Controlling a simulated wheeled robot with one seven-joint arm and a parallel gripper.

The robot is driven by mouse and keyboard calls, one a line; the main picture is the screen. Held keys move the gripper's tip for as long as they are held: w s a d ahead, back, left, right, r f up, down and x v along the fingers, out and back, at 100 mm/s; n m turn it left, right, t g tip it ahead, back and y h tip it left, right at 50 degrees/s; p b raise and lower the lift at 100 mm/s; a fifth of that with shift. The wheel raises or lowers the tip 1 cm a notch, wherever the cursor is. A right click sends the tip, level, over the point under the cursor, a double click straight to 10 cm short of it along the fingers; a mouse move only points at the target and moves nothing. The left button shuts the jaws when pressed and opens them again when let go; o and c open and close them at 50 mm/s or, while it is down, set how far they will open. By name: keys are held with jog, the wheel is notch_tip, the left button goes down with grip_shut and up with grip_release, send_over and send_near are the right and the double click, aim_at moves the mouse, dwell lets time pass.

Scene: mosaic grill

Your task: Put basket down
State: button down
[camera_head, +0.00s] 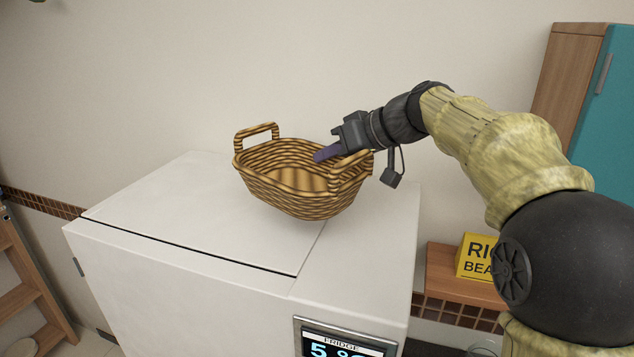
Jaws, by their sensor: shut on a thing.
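The basket (295,200) is woven in brown and dark stripes, with two raised handles. It is upright, over or on the white top of the fridge (165,210). I cannot tell whether its underside touches the surface. It looks empty inside. My gripper (328,153) reaches in from the right and is shut on the basket at its right side, near the right handle (350,170). A purple finger shows inside the rim; the other finger is hidden.
A display (345,340) is on the fridge's front. Right of the fridge, a yellow box (474,257) stands on a wooden shelf (445,275). A teal-doored cabinet (607,110) is at the right. The fridge top left of the basket is clear. A wall stands behind.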

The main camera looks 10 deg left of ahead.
aim_at(329, 182)
jog(key=shift+w+f, duration=0.15)
jog(key=shift+f, duration=0.8)
jog(key=shift+f, duration=0.3)
jog(key=shift+f+p, duration=0.7)
jog(key=shift+f, duration=1.05)
jog(key=c, duration=1.6)
grip_release()
jog(key=shift+f, duration=0.1)
jog(key=b+v, duration=0.4)
jog(key=v, duration=0.8)
jog(key=shift+s, duration=0.25)
